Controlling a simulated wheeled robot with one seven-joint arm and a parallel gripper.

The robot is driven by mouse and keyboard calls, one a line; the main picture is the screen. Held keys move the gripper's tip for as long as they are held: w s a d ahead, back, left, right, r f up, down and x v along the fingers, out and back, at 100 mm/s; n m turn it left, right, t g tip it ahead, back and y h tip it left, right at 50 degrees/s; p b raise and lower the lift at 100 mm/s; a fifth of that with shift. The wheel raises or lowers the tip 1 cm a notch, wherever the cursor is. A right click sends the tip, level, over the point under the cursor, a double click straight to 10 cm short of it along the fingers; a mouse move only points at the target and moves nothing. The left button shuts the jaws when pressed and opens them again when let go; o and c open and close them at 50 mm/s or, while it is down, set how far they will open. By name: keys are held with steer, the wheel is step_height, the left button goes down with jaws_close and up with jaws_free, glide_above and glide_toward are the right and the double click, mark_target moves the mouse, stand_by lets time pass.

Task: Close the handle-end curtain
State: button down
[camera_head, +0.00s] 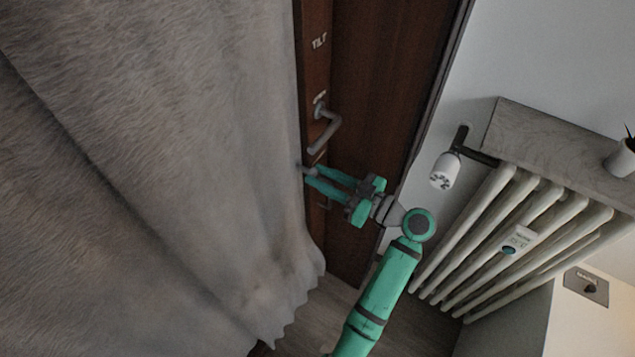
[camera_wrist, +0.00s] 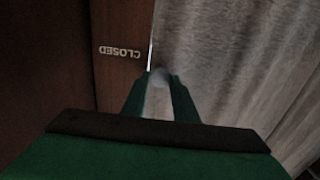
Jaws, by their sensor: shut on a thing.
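The grey curtain (camera_head: 170,150) hangs across the left of the head view, its right edge beside the metal door handle (camera_head: 326,128). My green gripper (camera_head: 308,173) reaches leftward to that edge, just below the handle. Its fingers are shut on the curtain's edge. In the wrist view the curtain (camera_wrist: 235,60) fills the right side, and the fingertips of my gripper (camera_wrist: 160,78) meet at its edge. The exact pinch is dim and small.
The dark wooden door (camera_head: 375,90) carries "TILT" and "CLOSED" lettering; the latter shows in the wrist view (camera_wrist: 120,52). A white radiator (camera_head: 515,235) with a valve knob (camera_head: 445,170) stands at right, under a grey shelf (camera_head: 560,150) with a plant pot (camera_head: 622,158).

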steer(key=shift+w+d, duration=0.15)
steer(key=shift+d, duration=0.05)
steer(key=c, duration=1.4)
jaws_free()
steer(key=shift+c, duration=0.2)
steer(key=v, duration=1)
steer(key=shift+s+d, duration=0.2)
steer(key=shift+d, duration=0.1)
